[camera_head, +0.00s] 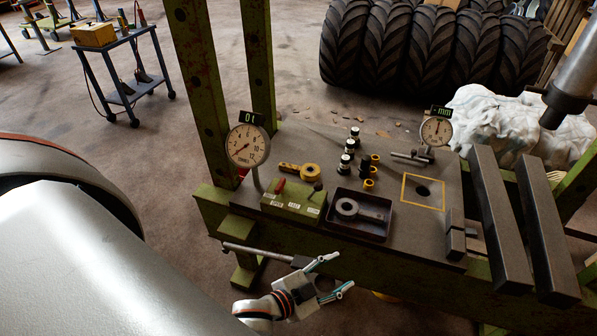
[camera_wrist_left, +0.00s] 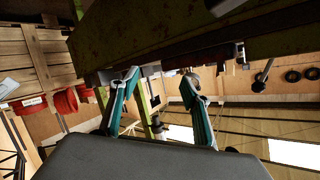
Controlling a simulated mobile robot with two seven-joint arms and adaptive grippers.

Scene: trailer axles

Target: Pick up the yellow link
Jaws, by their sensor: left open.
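The yellow link (camera_head: 300,170) lies on the grey bench top, behind the green control box, with a round eye at its right end. My left gripper (camera_head: 334,274) is open and empty. It is in front of the bench's near edge, nearer to me than the link and apart from it. In the left wrist view its two teal-edged fingers (camera_wrist_left: 160,82) stand apart with nothing between them. I cannot make out the link in that view.
A green control box (camera_head: 294,200), a dark tray (camera_head: 358,230) holding a grey link, and two dial gauges (camera_head: 247,146) (camera_head: 436,131) stand on the bench. Several small black and yellow parts are behind the tray. Green uprights (camera_head: 200,80) rise at the left; two heavy bars (camera_head: 500,220) lie at the right.

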